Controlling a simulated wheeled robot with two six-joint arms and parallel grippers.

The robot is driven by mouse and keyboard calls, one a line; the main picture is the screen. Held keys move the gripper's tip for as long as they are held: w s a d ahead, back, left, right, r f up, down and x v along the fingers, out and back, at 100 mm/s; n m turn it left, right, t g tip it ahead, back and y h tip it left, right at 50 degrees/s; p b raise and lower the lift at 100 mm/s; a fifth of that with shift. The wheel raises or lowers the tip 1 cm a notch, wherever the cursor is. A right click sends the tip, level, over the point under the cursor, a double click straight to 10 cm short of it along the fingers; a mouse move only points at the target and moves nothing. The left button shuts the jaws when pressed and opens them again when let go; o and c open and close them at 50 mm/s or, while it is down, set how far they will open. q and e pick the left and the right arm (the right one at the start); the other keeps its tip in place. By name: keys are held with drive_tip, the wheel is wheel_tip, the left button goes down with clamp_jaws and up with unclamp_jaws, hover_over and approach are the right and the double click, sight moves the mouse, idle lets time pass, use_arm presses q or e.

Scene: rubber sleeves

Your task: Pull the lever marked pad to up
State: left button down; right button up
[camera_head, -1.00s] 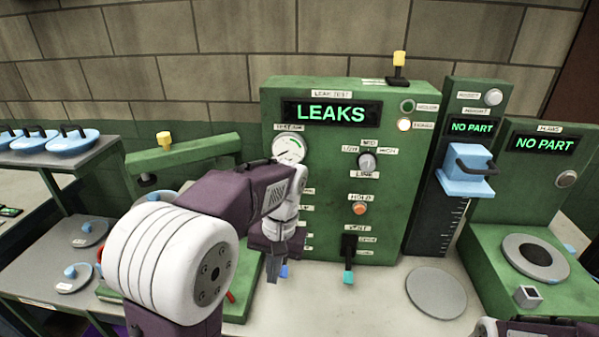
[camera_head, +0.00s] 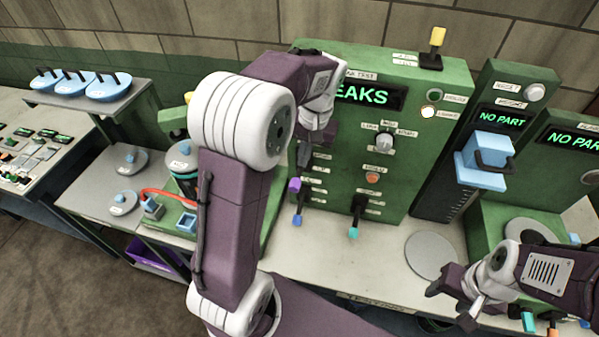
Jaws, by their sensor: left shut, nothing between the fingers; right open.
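The green leak-test panel (camera_head: 400,170) carries several levers and knobs. Low on its left side are a purple-tipped lever (camera_head: 294,186) and, under it, a blue-tipped lever (camera_head: 298,220). A teal-tipped lever (camera_head: 354,233) hangs to their right. The small labels are too blurred to read, so I cannot tell which lever is marked pad. My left gripper (camera_head: 304,155) is shut and empty, pointing down in front of the panel, above the purple-tipped lever in the picture. My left arm hides the panel's left part. My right gripper (camera_head: 450,305) is open and empty at the lower right.
A grey disc (camera_head: 432,256) lies on the bench between panel and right gripper. A gauge with a blue block (camera_head: 484,160) and another green station (camera_head: 570,165) stand to the right. At left are a shelf with blue lidded parts (camera_head: 108,88) and a red hose (camera_head: 165,194).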

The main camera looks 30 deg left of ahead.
sight(296, 181)
use_arm(q)
drive_tip(key=f, duration=0.2)
drive_tip(key=s+a+f+p, duration=0.1)
drive_tip(key=f, duration=0.3)
drive_tip(key=shift+s+a+f, duration=0.15)
drive_tip(key=shift+a+f, duration=0.05)
drive_tip(key=shift+f, duration=0.05)
drive_tip(key=shift+w+f, duration=0.35)
drive_tip(key=shift+f, duration=0.1)
drive_tip(key=shift+s, duration=0.1)
use_arm(e)
drive_tip(key=shift+s+a+r, duration=0.1)
drive_tip(key=shift+s+r, duration=0.1)
drive_tip(key=shift+r, duration=0.3)
drive_tip(key=shift+s+r, duration=0.15)
drive_tip(key=shift+r, duration=0.3)
use_arm(q)
drive_tip(key=shift+s+r, duration=0.1)
use_arm(e)
drive_tip(key=shift+s, duration=0.1)
